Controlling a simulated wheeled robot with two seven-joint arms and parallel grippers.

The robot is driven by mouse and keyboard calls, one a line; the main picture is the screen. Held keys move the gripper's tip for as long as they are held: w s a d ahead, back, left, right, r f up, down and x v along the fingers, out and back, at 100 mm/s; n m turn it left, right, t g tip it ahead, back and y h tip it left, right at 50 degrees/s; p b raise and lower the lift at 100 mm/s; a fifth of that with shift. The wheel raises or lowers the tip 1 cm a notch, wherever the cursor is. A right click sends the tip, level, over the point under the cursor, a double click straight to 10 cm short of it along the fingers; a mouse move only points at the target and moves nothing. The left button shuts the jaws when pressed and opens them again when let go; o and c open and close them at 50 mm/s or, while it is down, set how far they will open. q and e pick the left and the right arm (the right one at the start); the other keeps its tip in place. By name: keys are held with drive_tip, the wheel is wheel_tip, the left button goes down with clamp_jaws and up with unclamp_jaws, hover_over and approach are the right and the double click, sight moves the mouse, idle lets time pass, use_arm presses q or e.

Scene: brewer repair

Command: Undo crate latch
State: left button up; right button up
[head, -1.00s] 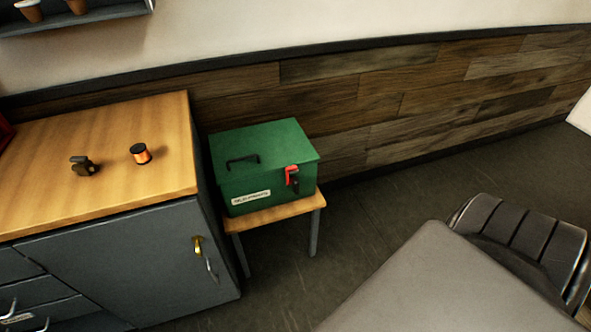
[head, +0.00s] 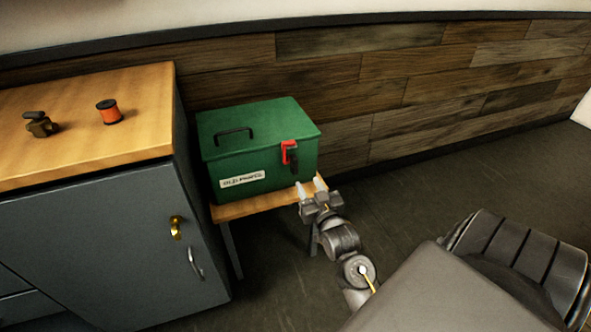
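The green crate (head: 232,160) stands upright with its lid down on a small wooden stool. It has a black handle on the lid and a white label on its front. A red latch (head: 287,151) sits at the front edge of the lid, with a dark part hanging just below it. My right gripper (head: 310,187) is in front of the crate, below the latch and apart from it. Its two light fingertips are spread and nothing shows between them. My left gripper is not in view.
The stool (head: 240,208) stands beside a grey cabinet (head: 110,235) with a wooden top. A wood-clad wall (head: 420,90) is behind the crate.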

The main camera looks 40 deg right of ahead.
sight(296, 164)
drive_tip(key=x, duration=0.5)
drive_tip(key=shift+w+d+b, duration=0.15)
drive_tip(key=shift+w+b, duration=0.1)
drive_tip(key=shift+b, duration=0.1)
drive_tip(key=x, duration=0.4)
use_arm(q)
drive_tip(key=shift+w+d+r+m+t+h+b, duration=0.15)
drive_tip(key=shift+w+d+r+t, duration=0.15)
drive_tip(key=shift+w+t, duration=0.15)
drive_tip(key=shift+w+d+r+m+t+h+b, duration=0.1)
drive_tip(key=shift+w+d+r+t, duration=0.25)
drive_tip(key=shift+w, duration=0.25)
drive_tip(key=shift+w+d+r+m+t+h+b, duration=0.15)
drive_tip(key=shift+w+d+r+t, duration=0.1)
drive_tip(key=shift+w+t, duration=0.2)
use_arm(e)
drive_tip(key=shift+w+d, duration=0.2)
drive_tip(key=shift+w, duration=0.4)
drive_tip(key=shift+c, duration=0.4)
clamp_jaws()
